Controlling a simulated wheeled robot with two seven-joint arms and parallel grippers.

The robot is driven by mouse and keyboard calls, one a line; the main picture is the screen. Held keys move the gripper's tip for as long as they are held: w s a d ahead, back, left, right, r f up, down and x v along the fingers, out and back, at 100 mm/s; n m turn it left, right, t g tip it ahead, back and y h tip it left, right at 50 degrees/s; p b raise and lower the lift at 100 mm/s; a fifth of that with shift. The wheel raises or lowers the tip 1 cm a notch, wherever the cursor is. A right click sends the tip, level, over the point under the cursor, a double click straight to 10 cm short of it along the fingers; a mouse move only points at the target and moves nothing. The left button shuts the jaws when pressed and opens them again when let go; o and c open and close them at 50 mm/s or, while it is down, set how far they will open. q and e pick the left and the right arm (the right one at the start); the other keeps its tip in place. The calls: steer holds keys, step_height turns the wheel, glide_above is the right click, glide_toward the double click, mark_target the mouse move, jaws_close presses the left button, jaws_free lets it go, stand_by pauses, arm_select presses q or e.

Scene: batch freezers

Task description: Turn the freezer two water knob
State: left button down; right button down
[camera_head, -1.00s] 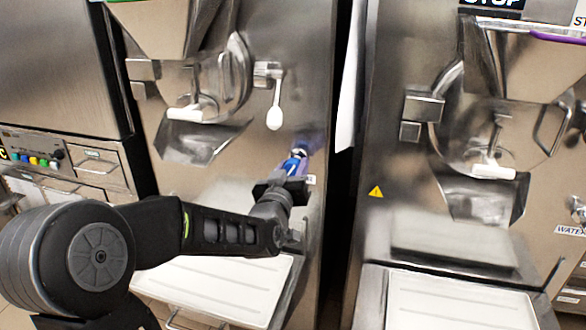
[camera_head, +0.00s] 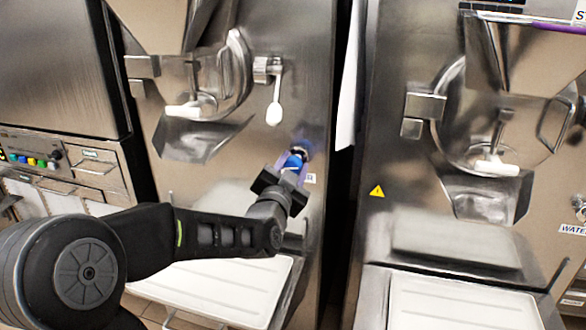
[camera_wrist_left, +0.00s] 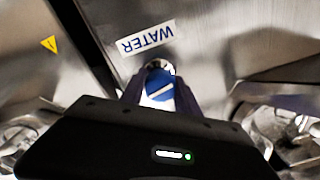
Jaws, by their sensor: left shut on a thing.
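The blue water knob (camera_head: 294,162) sits on the front panel of the left freezer, below a white-handled lever. It also shows in the left wrist view (camera_wrist_left: 159,86) with a pale line across its face. My left gripper (camera_head: 297,167) reaches up to it from below, its fingers on either side of the knob and shut on it. In the left wrist view the fingers (camera_wrist_left: 160,97) flank the knob. A white WATER label (camera_wrist_left: 147,38) is beside it, upside down in that view. My right gripper is not in view.
The white-handled lever (camera_head: 275,108) hangs just above the knob. A white tray (camera_head: 225,290) lies below my left arm. Another freezer with its own tray (camera_head: 455,306) and a yellow warning sticker (camera_head: 377,191) stands at the right, across a narrow dark gap.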

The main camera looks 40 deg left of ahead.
arm_select(q)
steer(key=shift+m, duration=1.3)
steer(key=c, duration=0.9)
jaws_free()
steer(key=shift+s, duration=0.1)
steer(key=v, duration=0.7)
steer(key=shift+s, duration=0.3)
steer(key=shift+d, duration=0.1)
